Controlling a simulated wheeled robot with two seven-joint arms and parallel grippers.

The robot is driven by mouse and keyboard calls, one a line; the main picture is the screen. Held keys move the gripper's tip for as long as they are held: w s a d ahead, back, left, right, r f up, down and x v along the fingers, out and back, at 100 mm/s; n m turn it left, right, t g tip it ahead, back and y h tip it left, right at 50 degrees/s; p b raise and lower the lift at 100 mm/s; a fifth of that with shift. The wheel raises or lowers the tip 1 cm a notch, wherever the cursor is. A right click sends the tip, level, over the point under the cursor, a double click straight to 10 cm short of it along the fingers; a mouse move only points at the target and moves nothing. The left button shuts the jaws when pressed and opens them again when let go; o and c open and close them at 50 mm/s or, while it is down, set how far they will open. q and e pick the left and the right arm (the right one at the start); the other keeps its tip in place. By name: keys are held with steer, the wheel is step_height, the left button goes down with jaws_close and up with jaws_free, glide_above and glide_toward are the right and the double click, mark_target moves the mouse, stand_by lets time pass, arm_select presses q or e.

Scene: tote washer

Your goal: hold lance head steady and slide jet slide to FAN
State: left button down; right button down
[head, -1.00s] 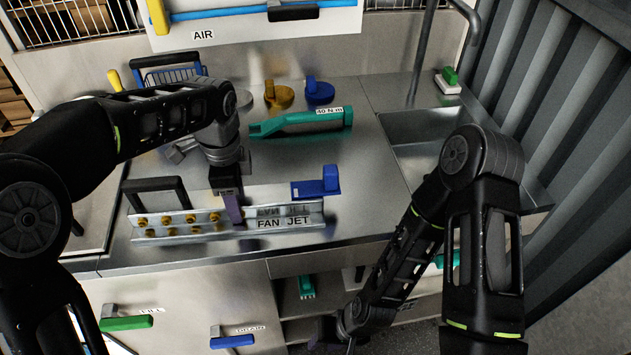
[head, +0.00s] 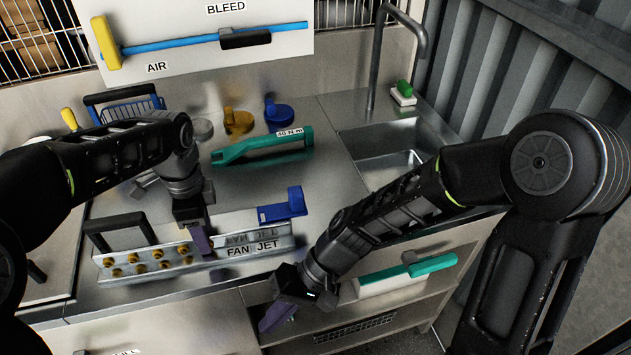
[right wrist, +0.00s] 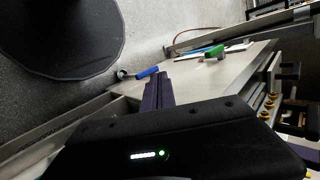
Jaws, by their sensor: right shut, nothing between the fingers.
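The lance head (head: 120,267) is a long metal bar with several brass nozzles and a black handle, lying on the steel counter. Its front carries the labels FAN and JET side by side. The blue jet slide (head: 282,207), with an upright tab, sits at the bar's right end, above the JET label. My left gripper (head: 200,242) comes down over the bar's middle, left of FAN; one purple finger lies against the front face, the other is hidden. My right gripper (head: 277,316) is shut and empty, below and in front of the counter edge; its fingers show in the right wrist view (right wrist: 157,92).
A teal torque tool (head: 262,147) lies behind the slide. Yellow (head: 238,122) and blue (head: 278,113) knobs stand farther back. A sink (head: 385,150) is at right. An open shelf with a teal-handled item (head: 408,273) lies below the counter, near my right arm.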

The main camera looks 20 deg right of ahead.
arm_select(q)
steer(key=shift+s+f, duration=0.1)
steer(key=shift+f, duration=0.1)
arm_select(e)
steer(key=w+d+r+t+h, duration=0.1)
steer(key=w+d+r+t, duration=0.1)
steer(key=w+d+r, duration=0.2)
steer(key=w+d+r+t+h, duration=0.1)
steer(key=w+d+r, duration=0.3)
steer(key=d+r, duration=0.7)
steer(key=w+d+r+n+t+h, duration=0.1)
steer(key=w+d+r+t, duration=0.2)
steer(key=d+r, duration=0.4)
step_height(320, 180, up, 3)
steer(key=shift+w+d+f+t, duration=0.2)
steer(key=shift+w+t, duration=0.2)
steer(key=shift+w, duration=0.35)
arm_select(q)
steer(key=shift+s, duration=0.1)
steer(key=shift+f, duration=0.1)
arm_select(e)
steer(key=w+a+f, duration=0.4)
steer(key=a+f, duration=0.4)
steer(key=shift+a, duration=0.3)
steer(key=shift+w, duration=0.15)
